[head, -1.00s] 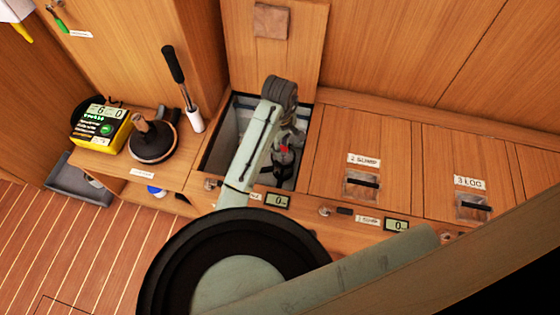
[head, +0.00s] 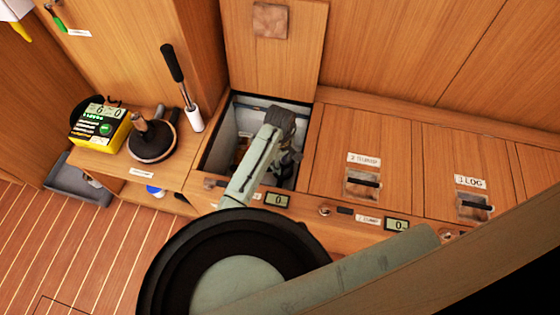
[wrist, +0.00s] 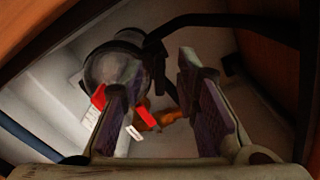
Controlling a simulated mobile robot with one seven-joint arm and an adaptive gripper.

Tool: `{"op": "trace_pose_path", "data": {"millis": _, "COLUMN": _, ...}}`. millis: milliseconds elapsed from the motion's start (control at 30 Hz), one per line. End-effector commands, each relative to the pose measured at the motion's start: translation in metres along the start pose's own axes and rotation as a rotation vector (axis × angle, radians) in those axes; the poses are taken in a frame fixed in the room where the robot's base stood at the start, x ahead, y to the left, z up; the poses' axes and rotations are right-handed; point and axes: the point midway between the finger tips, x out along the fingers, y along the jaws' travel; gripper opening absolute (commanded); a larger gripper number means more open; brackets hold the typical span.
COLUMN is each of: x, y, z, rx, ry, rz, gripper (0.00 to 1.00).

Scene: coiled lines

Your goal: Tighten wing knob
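My gripper (wrist: 160,105) is open in the wrist view, with its two ridged fingers apart. A round, shiny grey housing (wrist: 112,65) lies behind and beside the left finger. Red parts (wrist: 145,116) and an orange-brown piece (wrist: 168,117) show low between the fingers. I cannot tell whether any of these is the wing knob. No clear grip on anything shows. In the head view my arm reaches down into the open locker (head: 222,140), and my wrist hides most of what is inside.
Black hoses (wrist: 215,20) cross behind the fingers, and the locker walls are close around. The raised lid (head: 290,60) stands behind the opening. Closed hatches (head: 360,145) lie to the right. A yellow box (head: 100,130) and a black-based tool (head: 152,143) stand on the left shelf.

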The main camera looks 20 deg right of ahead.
Motion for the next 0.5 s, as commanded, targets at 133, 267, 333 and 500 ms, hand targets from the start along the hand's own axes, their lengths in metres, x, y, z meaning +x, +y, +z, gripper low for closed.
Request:
{"op": "trace_pose_path", "data": {"millis": 133, "x": -0.0002, "y": 0.0000, "z": 0.0000, "rx": 0.000, "ry": 0.000, "rz": 0.000, "gripper": 0.26}}
{"op": "trace_pose_path", "data": {"millis": 267, "x": -0.0003, "y": 0.0001, "z": 0.0000, "rx": 0.000, "ry": 0.000, "rz": 0.000, "gripper": 0.17}}
{"op": "trace_pose_path", "data": {"millis": 333, "x": -0.0003, "y": 0.0001, "z": 0.0001, "rx": 0.000, "ry": 0.000, "rz": 0.000, "gripper": 0.12}}
{"op": "trace_pose_path", "data": {"millis": 500, "x": -0.0004, "y": 0.0001, "z": 0.0001, "rx": 0.000, "ry": 0.000, "rz": 0.000, "gripper": 0.01}}
